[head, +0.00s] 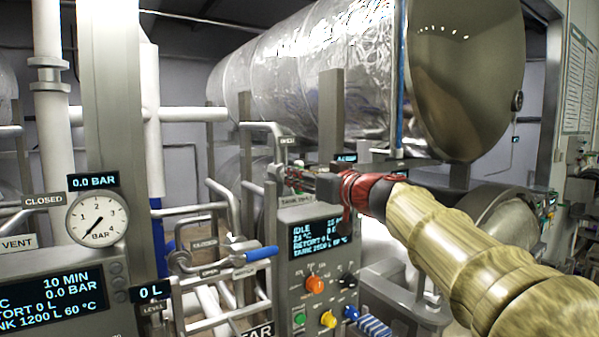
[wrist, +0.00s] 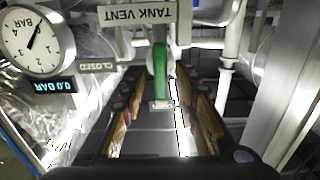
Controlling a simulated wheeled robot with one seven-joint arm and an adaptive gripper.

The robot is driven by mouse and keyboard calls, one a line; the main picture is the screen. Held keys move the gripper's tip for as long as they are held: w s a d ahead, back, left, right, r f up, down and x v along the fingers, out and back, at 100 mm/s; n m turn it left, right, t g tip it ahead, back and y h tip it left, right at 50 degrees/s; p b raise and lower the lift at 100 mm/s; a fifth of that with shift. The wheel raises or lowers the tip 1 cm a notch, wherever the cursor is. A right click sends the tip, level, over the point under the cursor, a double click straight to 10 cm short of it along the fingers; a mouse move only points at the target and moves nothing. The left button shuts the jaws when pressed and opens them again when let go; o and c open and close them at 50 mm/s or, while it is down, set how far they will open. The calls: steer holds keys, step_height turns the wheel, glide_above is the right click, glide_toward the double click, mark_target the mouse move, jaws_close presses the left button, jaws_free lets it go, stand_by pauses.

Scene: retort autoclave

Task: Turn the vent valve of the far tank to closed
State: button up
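In the wrist view, the vent valve's green handle (wrist: 160,72) hangs below an upside-down TANK VENT sign (wrist: 136,17) and points toward me. A CLOSED plate (wrist: 97,67) is to its left. My gripper (wrist: 164,108) is open, with its padded fingers apart. The handle's end lies between the finger lines, near the far tips; I see no contact. In the head view, my gripper (head: 298,180) is small, beside the far tank's pipes and above its control panel (head: 318,250). The handle cannot be made out clearly there.
A gauge (wrist: 32,42) with a 0.0 BAR display is left in the wrist view. In the head view, a blue-handled valve (head: 262,253) and white pipes stand left of the panel. The near gauge (head: 97,218) and post are closer. A large silver vessel (head: 300,65) is behind.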

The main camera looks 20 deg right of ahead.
steer(key=shift+w+a, duration=0.2)
steer(key=shift+w, duration=0.3)
steer(key=c, duration=0.7)
jaws_close()
